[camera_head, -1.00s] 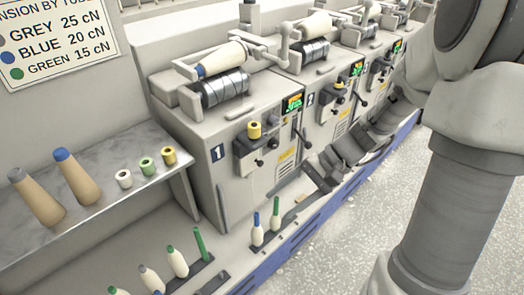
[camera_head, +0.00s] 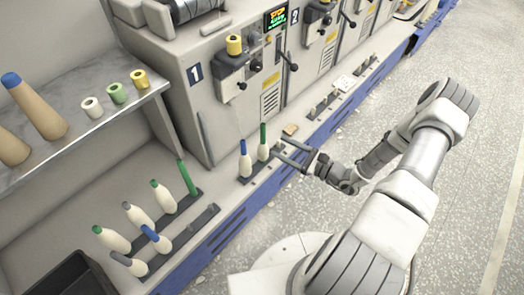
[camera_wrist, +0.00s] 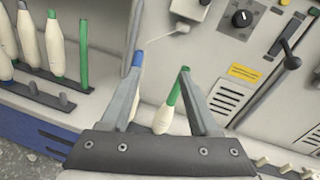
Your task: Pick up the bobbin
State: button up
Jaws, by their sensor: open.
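A cream bobbin with a green tube top (camera_head: 263,150) and one with a blue tube top (camera_head: 245,164) stand upright side by side in a holder on the machine's ledge. My gripper (camera_head: 279,148) is open and empty, just right of the green-topped one. In the wrist view my gripper (camera_wrist: 161,74) has its fingers spread, and the green-topped bobbin (camera_wrist: 163,118) appears between them, its base hidden by the gripper body. The blue top (camera_wrist: 138,59) shows behind the left finger, which hides most of that bobbin. I cannot tell contact.
Several more bobbins (camera_head: 163,196) and a bare green tube (camera_head: 187,177) stand in holders at the lower left. The machine front (camera_head: 225,100) rises close behind the ledge. A shelf (camera_head: 70,145) holds cones and small spools. The speckled floor at right is open.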

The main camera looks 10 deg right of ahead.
aim_at(264, 140)
notch_tip(264, 140, down, 9)
jog(key=d+m+t+h+b, duration=0.2)
jog(key=m+t+h, duration=0.15)
jog(key=m, duration=0.25)
jog(key=shift+h, duration=0.35)
jog(key=b+x, duration=0.2)
jog(key=x, duration=0.8)
jog(key=shift+w+a, duration=0.2)
jog(key=shift+w, duration=0.15)
jog(key=b+x, duration=0.2)
jog(key=x, duration=0.4)
jog(key=shift+w, duration=0.2)
jog(key=shift+d, duration=0.1)
grip_shut()
